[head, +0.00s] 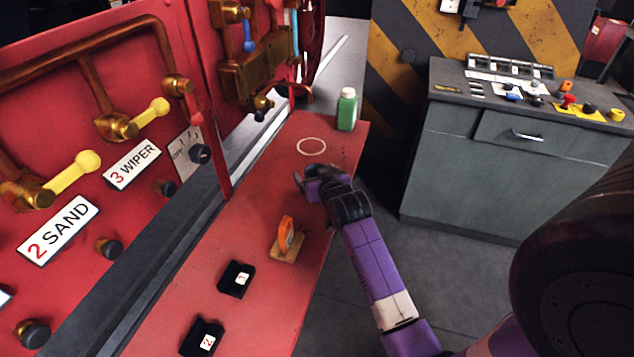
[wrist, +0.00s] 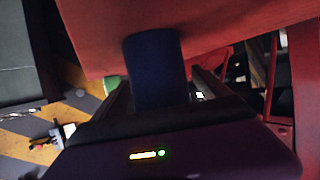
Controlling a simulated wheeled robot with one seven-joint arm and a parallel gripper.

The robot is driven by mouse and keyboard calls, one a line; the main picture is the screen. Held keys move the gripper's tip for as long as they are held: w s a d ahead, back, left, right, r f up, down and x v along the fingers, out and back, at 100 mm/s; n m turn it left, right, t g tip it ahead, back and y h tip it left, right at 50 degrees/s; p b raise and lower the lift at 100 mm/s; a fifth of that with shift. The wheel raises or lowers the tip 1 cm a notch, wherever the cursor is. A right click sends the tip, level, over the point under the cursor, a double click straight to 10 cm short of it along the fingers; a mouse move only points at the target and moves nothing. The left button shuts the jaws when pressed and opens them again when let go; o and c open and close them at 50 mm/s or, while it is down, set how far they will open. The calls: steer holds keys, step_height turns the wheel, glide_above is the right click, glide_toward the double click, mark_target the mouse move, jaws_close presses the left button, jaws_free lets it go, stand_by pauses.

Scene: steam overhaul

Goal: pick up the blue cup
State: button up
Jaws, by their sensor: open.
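The blue cup (wrist: 155,70) stands between the two fingers of my gripper (wrist: 162,98) in the wrist view, which shows the scene upside down. A gap shows on the right side of the cup; contact on the left side is hard to tell. In the head view only a small blue part of the cup (head: 317,169) shows, mostly hidden by my gripper (head: 308,183). My gripper is open, low over the red bench (head: 260,200), with its fingers around the cup. The cup appears upright on the bench.
A green bottle (head: 347,110) stands at the bench's far end, past a white ring marking (head: 311,147). An orange item on a wooden block (head: 287,245) and black blocks numbered 1 (head: 236,279) and 2 (head: 202,338) sit nearer. Yellow-handled valves (head: 75,172) line the red wall at left.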

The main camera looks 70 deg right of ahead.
steer(key=shift+x, duration=0.75)
steer(key=shift+c, duration=0.5)
steer(key=c, duration=1.4)
